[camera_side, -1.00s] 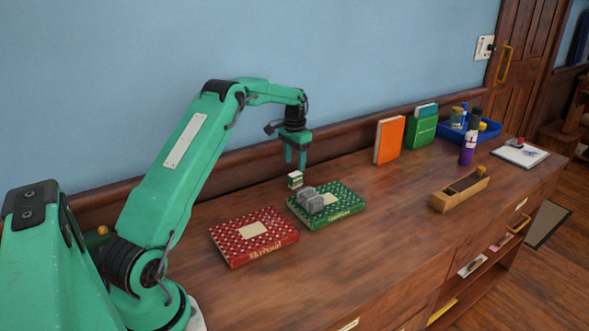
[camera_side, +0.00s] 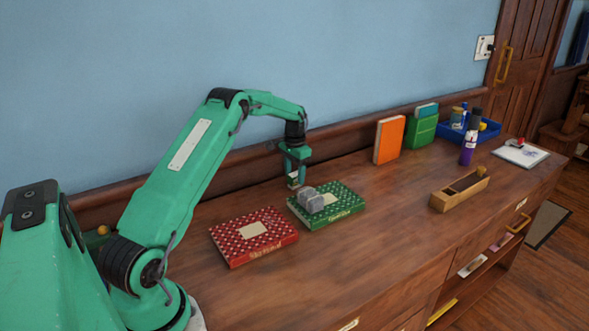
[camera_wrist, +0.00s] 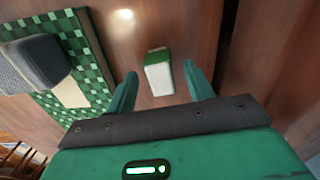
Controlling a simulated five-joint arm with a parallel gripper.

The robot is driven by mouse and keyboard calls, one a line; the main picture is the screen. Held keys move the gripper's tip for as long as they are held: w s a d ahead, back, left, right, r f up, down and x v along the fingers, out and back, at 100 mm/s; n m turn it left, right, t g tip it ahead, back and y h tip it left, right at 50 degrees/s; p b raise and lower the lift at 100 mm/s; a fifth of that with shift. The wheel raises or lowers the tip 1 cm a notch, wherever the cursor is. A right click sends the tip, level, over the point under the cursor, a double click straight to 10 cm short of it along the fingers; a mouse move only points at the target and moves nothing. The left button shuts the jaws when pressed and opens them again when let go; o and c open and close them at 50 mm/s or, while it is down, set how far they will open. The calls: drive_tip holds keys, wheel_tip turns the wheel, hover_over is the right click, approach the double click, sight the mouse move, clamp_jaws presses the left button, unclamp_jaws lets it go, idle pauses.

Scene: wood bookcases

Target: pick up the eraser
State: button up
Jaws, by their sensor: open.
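The eraser (camera_side: 293,181) is a small white and green block standing on the wooden top, just behind the green patterned book. In the wrist view the eraser (camera_wrist: 158,76) shows white with a green edge, in the space between my two fingers. My gripper (camera_side: 296,174) is pointed down over it, with fingers partly hiding it in the side view. In the wrist view my gripper (camera_wrist: 161,72) is open, with a visible gap on each side of the eraser.
The green book (camera_side: 345,205) with a grey object (camera_side: 310,199) on it lies close to the gripper. A red book (camera_side: 265,242) lies nearer. An orange book (camera_side: 389,140), blue tray (camera_side: 489,135) and wooden box (camera_side: 446,199) stand to the right. The wall is behind.

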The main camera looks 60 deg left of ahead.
drive_tip(key=shift+f, duration=1.3)
drive_tip(key=c, duration=1.1)
drive_tip(key=shift+r, duration=0.15)
drive_tip(key=shift+r, duration=0.6)
drive_tip(key=r, duration=0.3)
drive_tip(key=shift+d, duration=0.2)
drive_tip(key=d+r, duration=0.2)
drive_tip(key=d, duration=0.1)
drive_tip(key=d+r, duration=0.2)
drive_tip(key=d, duration=0.2)
drive_tip(key=d+r, duration=0.2)
drive_tip(key=d, duration=0.2)
drive_tip(key=shift+w+d+r, duration=0.1)
drive_tip(key=shift+w+r, duration=0.05)
drive_tip(key=shift+r, duration=0.15)
